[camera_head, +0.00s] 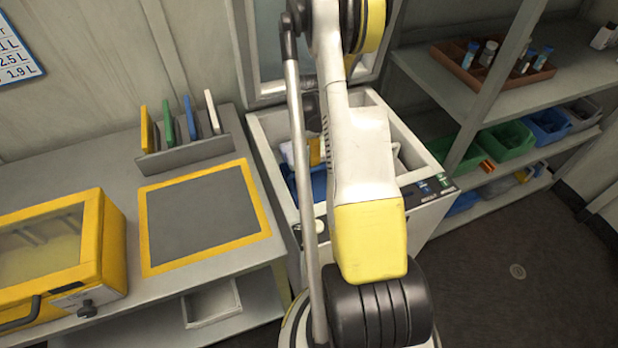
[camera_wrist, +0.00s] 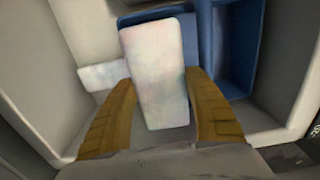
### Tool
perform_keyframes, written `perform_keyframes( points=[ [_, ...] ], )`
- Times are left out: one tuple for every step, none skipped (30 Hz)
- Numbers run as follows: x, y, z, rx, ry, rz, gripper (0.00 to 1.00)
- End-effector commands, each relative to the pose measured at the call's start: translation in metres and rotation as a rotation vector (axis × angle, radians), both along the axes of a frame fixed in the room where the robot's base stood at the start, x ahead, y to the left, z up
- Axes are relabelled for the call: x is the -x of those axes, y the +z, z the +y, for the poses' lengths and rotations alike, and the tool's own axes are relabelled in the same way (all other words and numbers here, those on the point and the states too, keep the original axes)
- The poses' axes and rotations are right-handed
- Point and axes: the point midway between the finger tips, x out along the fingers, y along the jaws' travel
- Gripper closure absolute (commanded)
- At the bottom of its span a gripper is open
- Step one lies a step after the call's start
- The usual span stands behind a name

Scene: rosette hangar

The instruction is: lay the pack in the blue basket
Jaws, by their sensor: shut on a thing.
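A whitish, flat pack (camera_wrist: 158,75) stands out in the wrist view, between the two yellow-brown fingers of my gripper (camera_wrist: 160,88). My gripper is shut on it. The blue basket (camera_wrist: 238,50) is just beyond and to the right of the pack, inside the white chest. Whether the pack touches the basket I cannot tell. A second whitish pack (camera_wrist: 100,76) lies to the left, partly behind the held one. In the head view the basket (camera_head: 318,184) shows inside the open chest (camera_head: 262,140), partly hidden by my arm; a yellow finger of my gripper (camera_head: 315,152) shows there.
The chest's walls stand close around my gripper, and its lid is raised at the back. To the left is a bench with a yellow-framed grey mat (camera_head: 200,217) and a yellow case (camera_head: 105,245). Shelves with green bins (camera_head: 505,143) stand at the right.

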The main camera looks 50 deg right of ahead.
Motion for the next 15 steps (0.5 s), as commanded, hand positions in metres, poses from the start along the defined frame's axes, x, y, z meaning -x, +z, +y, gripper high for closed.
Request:
perform_keyframes(
  points=[
    [0.000,-0.015,0.000,0.000,0.000,0.000,0.81],
    [0.000,-0.021,0.000,0.000,0.000,0.000,0.81],
    [0.000,-0.028,0.000,0.000,-0.001,0.000,0.81],
    [0.000,-0.032,0.000,0.000,-0.001,0.000,0.81],
    [0.000,-0.035,0.000,0.000,-0.001,0.000,0.81],
    [0.000,-0.038,0.000,0.000,-0.001,0.000,0.81],
    [0.000,-0.041,0.000,0.000,-0.001,0.000,0.81],
    [0.000,-0.044,0.000,0.000,-0.001,0.000,0.81],
    [0.000,-0.049,0.000,0.000,-0.001,0.000,0.81],
    [0.000,-0.055,0.000,0.000,-0.001,0.000,0.81],
    [0.000,-0.060,0.000,0.000,-0.001,0.000,0.81],
    [0.000,-0.066,0.001,0.000,-0.001,0.000,0.81],
    [0.000,-0.070,0.001,0.000,-0.001,0.000,0.81],
    [0.000,-0.072,0.001,0.000,-0.001,0.000,0.81],
    [0.000,-0.074,0.001,0.000,-0.001,0.000,0.81]
  ],
)
